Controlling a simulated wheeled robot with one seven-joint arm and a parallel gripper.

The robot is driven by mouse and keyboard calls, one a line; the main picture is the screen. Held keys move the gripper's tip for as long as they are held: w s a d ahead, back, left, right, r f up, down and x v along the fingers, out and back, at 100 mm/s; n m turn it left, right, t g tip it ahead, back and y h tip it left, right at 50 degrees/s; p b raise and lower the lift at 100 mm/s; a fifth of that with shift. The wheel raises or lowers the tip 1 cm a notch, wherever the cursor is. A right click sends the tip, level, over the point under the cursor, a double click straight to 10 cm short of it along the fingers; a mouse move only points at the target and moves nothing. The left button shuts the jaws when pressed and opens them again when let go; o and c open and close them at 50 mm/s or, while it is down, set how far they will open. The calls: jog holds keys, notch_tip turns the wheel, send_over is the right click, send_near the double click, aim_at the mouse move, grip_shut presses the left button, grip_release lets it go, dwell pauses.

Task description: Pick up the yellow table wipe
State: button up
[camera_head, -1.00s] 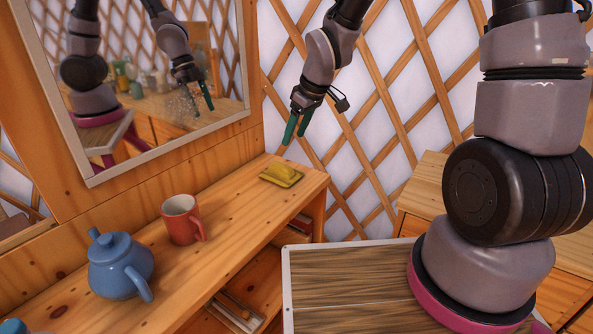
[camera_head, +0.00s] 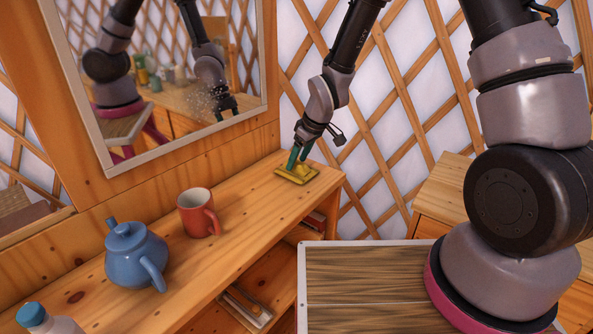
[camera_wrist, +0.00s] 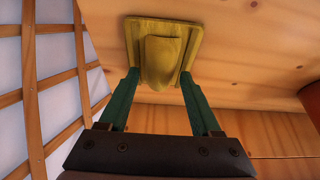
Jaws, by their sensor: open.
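The yellow table wipe (camera_head: 297,173) lies flat on the wooden shelf top near its right end. It has a flat base with a raised ridge along its middle. In the wrist view the wipe (camera_wrist: 163,52) is straight ahead of the fingers. My gripper (camera_head: 299,160) is open, with its green fingers pointing down at the wipe. In the wrist view my gripper (camera_wrist: 160,84) has one finger on each side of the raised ridge, with the tips at the wipe's near edge. Whether the fingers touch it, I cannot tell.
A red mug (camera_head: 198,213) and a blue teapot (camera_head: 135,256) stand on the shelf top (camera_head: 245,205) left of the wipe. A bottle (camera_head: 45,320) is at the lower left. A mirror stands behind the shelf, and a lattice wall (camera_head: 375,120) is beyond its right end.

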aim_at(298, 161)
jog(key=shift+f, duration=0.1)
grip_shut()
notch_tip(298, 161, up, 10)
dwell(0.6)
